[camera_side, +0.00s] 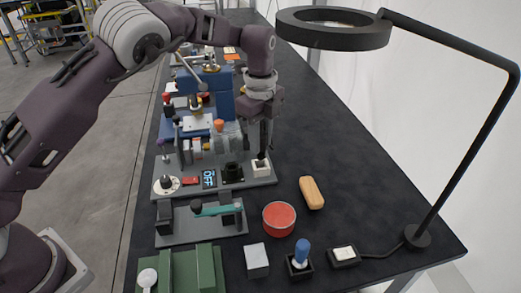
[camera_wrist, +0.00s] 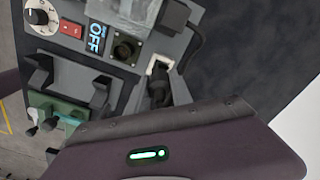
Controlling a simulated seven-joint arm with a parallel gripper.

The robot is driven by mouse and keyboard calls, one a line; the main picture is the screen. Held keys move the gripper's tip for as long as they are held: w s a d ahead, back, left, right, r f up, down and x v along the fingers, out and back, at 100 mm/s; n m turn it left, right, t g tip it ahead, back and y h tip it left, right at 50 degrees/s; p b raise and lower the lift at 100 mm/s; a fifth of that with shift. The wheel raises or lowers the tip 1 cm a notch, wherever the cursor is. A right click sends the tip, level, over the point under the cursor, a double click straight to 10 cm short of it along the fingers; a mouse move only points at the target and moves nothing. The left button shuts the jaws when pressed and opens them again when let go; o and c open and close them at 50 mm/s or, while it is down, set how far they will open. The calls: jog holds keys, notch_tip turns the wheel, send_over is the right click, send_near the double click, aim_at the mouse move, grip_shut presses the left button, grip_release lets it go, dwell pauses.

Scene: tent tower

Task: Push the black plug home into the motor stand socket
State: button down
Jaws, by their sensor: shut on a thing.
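The motor stand's grey base plate (camera_side: 222,187) carries a round black socket (camera_side: 232,173), which looks empty; the socket also shows in the wrist view (camera_wrist: 126,48). My gripper (camera_side: 263,153) points down over a small white holder (camera_side: 261,170) at the right end of the base. It is shut on the black plug (camera_wrist: 158,88), directly at the white holder. The holder's white rim shows in the wrist view (camera_wrist: 160,62), with the plug's dark body against it. Fingers and plug are both dark, so I cannot tell how deep the plug sits in the holder.
A dial (camera_side: 166,185), red switch (camera_side: 191,181) and display reading OFF (camera_side: 209,178) stand left of the socket. A ring lamp (camera_side: 334,40) hangs at upper right. A red round tin (camera_side: 279,219) and a wooden block (camera_side: 312,192) lie in front.

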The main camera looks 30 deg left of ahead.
notch_tip(320, 180, up, 6)
jog(key=shift+a+f, duration=0.1)
jog(key=s+a, duration=0.5)
jog(key=shift+s, duration=0.2)
jog(key=shift+a, duration=0.1)
jog(key=shift+f, duration=2.9)
jog(key=shift+f, duration=1.35)
jog(key=c, duration=1.1)
grip_release()
jog(key=shift+o, duration=0.2)
